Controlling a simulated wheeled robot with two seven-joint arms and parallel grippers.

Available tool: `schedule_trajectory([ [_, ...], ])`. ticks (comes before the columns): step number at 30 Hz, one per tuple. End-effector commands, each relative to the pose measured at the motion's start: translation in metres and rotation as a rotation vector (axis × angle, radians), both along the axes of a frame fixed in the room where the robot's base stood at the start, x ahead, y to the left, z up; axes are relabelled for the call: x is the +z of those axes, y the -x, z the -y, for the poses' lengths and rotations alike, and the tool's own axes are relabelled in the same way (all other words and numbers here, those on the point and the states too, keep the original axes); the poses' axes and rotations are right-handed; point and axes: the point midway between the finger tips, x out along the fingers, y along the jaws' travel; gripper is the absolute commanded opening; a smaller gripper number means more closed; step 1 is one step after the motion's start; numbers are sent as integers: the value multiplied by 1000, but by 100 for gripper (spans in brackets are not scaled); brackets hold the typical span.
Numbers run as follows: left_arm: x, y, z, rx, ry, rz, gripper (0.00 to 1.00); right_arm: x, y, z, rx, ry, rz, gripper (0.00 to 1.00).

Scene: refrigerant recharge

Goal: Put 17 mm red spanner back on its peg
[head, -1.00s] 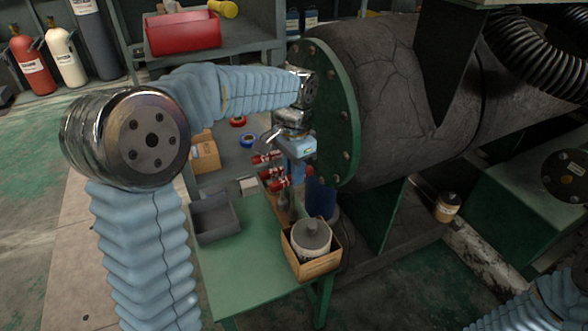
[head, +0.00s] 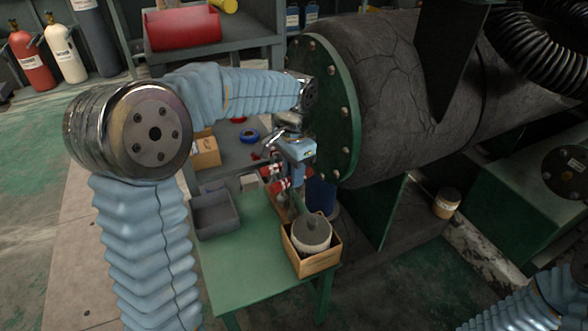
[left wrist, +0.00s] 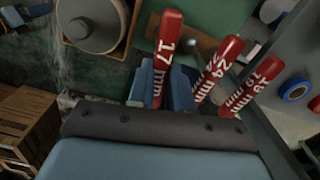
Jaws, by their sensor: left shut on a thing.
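The 17 mm red spanner (left wrist: 166,58) shows its marked red handle between the blue fingers of my left gripper (left wrist: 164,88) in the left wrist view. My left gripper is shut on that handle. Two other red spanners, one marked 24 mm (left wrist: 217,70) and one further right (left wrist: 257,82), stand beside it in a row. In the head view my left gripper (head: 298,162) is over the rack, low in front of the green flange, and covers much of the row. The pegs are hidden, so I cannot tell whether the held spanner touches one. My right gripper is out of view.
The green table (head: 248,288) carries a grey open bin (head: 214,222) at left and a cardboard box (head: 318,265) holding a grey round part. The big green flange (head: 345,125) stands close right of my left gripper. A blue tape roll (head: 249,136) lies behind.

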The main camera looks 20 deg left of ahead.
Motion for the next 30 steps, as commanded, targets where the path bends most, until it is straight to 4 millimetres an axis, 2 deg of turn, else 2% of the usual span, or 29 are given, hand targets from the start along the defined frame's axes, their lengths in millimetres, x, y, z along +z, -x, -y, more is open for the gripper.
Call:
schedule_trajectory([
  [9, -10, 0, 0, 0, 0, 0, 0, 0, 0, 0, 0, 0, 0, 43],
  [10, -10, 0, 0, 0, 0, 0, 21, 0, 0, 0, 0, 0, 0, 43],
  [15, -10, 0, 0, 0, 0, 0, 47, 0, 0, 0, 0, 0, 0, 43],
  [16, -10, 0, 0, 0, 0, 0, 49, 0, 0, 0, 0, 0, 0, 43],
  [25, -7, 0, 0, 0, 1, 1, 49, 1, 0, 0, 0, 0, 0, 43],
  [30, 16, -1, 0, 0, 0, 4, 49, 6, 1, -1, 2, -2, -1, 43],
])
